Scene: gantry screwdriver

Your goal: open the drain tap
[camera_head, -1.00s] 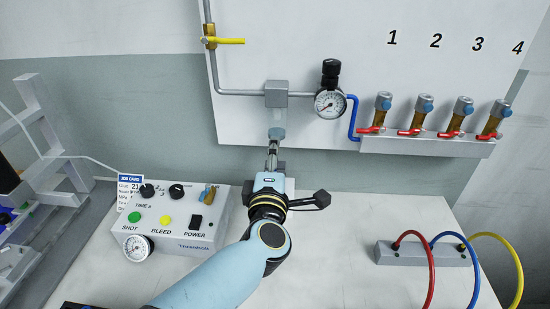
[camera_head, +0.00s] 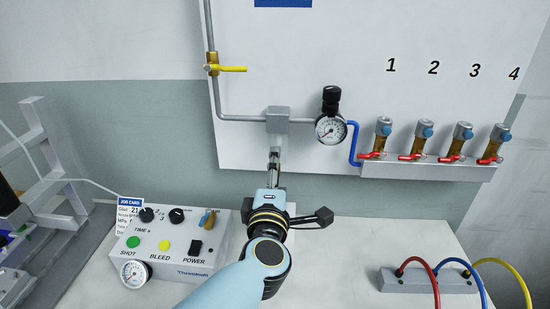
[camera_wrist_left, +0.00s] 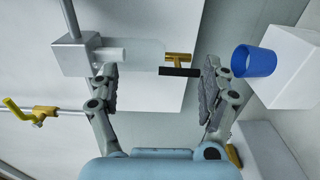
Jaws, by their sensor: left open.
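The drain tap is a brass fitting (camera_wrist_left: 178,59) with a black handle (camera_wrist_left: 180,72) at the end of a clear filter bowl (camera_wrist_left: 140,52). The bowl hangs from a grey block (camera_head: 278,120), which also shows in the left wrist view (camera_wrist_left: 75,53). My left gripper (camera_head: 275,157) is just below the block in the head view and hides the tap there. In the left wrist view my left gripper (camera_wrist_left: 160,68) is open, with the tap and handle between its spread fingers, closer to the right finger. Contact cannot be judged. My right gripper is not in view.
A blue cup (camera_wrist_left: 253,60) and a white box (camera_wrist_left: 288,66) are close to the right finger. A pressure gauge (camera_head: 330,129), a yellow-handled valve (camera_head: 230,69) and several red-levered valves (camera_head: 415,157) are on the panel. A control box (camera_head: 165,250) stands at left on the bench.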

